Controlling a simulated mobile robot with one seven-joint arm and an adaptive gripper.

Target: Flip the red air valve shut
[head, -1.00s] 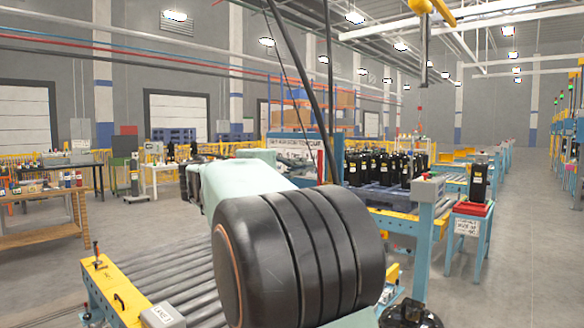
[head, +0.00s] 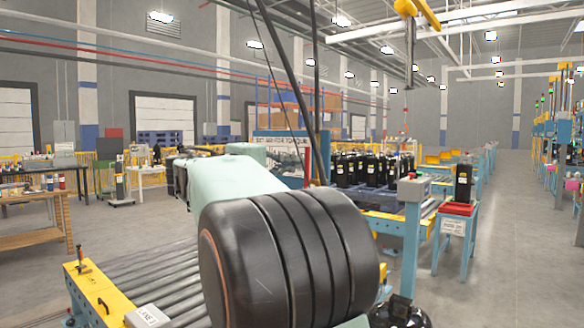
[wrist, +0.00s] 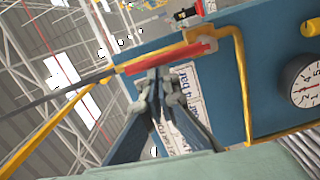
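The red air valve handle (wrist: 190,54) shows in the wrist view as a long red bar, lying nearly level with a slight tilt in front of a blue panel (wrist: 225,90). A yellow pipe (wrist: 243,85) runs beside it. My gripper (wrist: 157,76) has its fingertips drawn together just below the red bar in the picture, with nothing seen between them. I cannot tell whether the tips touch the bar. In the head view my own arm covers the middle, and neither the gripper nor the handle can be made out.
A round white gauge (wrist: 305,83) and a yellow knob (wrist: 311,27) sit at the panel's right. A white label (wrist: 186,110) is behind the fingers. Open floor (head: 490,260) is at right.

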